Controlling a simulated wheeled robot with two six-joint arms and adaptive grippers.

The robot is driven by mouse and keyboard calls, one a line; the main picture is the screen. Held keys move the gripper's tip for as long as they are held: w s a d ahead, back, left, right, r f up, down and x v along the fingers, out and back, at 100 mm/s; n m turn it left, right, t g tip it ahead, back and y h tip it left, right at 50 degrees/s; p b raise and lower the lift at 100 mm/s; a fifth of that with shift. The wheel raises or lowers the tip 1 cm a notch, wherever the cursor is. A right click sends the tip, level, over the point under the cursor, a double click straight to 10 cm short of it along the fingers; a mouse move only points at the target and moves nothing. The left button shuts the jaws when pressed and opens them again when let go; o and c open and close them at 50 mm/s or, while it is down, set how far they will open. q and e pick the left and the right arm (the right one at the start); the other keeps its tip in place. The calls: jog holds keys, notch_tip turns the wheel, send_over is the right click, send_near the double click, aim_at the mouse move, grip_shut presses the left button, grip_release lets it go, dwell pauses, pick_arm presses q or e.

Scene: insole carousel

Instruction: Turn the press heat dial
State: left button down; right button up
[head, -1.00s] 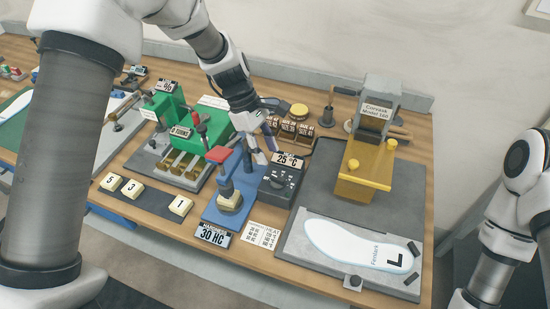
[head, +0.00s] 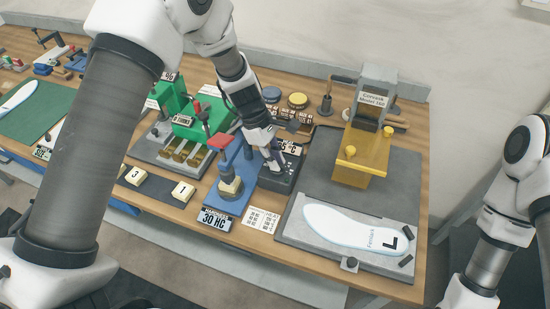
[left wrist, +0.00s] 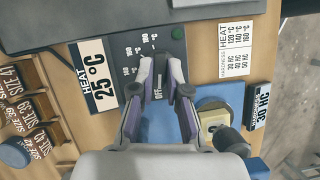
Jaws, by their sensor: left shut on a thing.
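The heat dial is on a dark control box (head: 283,182) in the middle of the bench, beside the blue hardness stand. My left gripper (head: 273,160) reaches down onto this box. In the left wrist view the fingertips of my left gripper (left wrist: 161,72) are shut on the dial, which they mostly hide. The box (left wrist: 133,43) carries temperature marks and an OFF mark between the fingers. The heat display (left wrist: 97,75) reads 25 °C in the left wrist view. My right arm shows at the right edge of the head view, its gripper out of sight.
The blue stand (head: 233,177) with its red handle is just left of the box. A printed heat and hardness card (head: 262,220) lies in front. The yellow press (head: 360,150) stands right, behind a white insole (head: 350,229) on a grey plate. Size blocks (left wrist: 27,110) are close by.

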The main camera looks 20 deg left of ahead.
pick_arm(q)
jog(key=shift+f+m, duration=0.1)
jog(key=shift+m, duration=0.3)
jog(key=m+g+p, duration=0.1)
jog(key=m, duration=0.1)
jog(key=shift+m+y, duration=0.3)
jog(key=shift+w+d+f+m+g+y+p, duration=0.1)
jog(key=shift+m+g+y+p, duration=0.25)
jog(key=shift+m, duration=0.75)
jog(key=shift+d+m+g+y+p, duration=0.15)
jog(key=shift+m+g, duration=0.3)
jog(key=shift+m, duration=0.65)
jog(key=shift+a, duration=0.1)
jog(key=c, duration=1.2)
grip_release()
jog(key=shift+o, duration=0.2)
jog(key=shift+w, duration=0.1)
jog(key=v, duration=1.2)
